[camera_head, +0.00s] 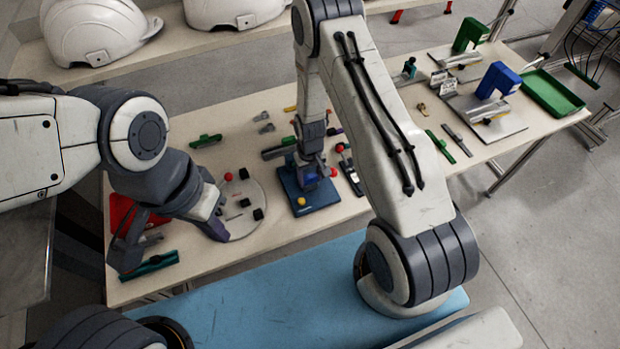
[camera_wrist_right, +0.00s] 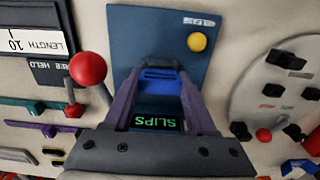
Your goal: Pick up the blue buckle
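My right gripper (camera_head: 308,172) points down over a blue plate fixture (camera_head: 318,203) on the table. In the right wrist view its purple-grey fingers (camera_wrist_right: 160,72) stand on both sides of a bright blue piece (camera_wrist_right: 160,80), which looks like the blue buckle. The piece spans the space between the fingertips; whether they press on it cannot be told.
A yellow knob (camera_wrist_right: 197,42) is on the fixture plate, and a red-ball lever (camera_wrist_right: 88,68) stands close beside my right gripper. A round grey plate (camera_head: 243,222) with small parts lies left of the fixture. A green tray (camera_head: 553,92) is far right. White helmets (camera_head: 95,30) stand behind.

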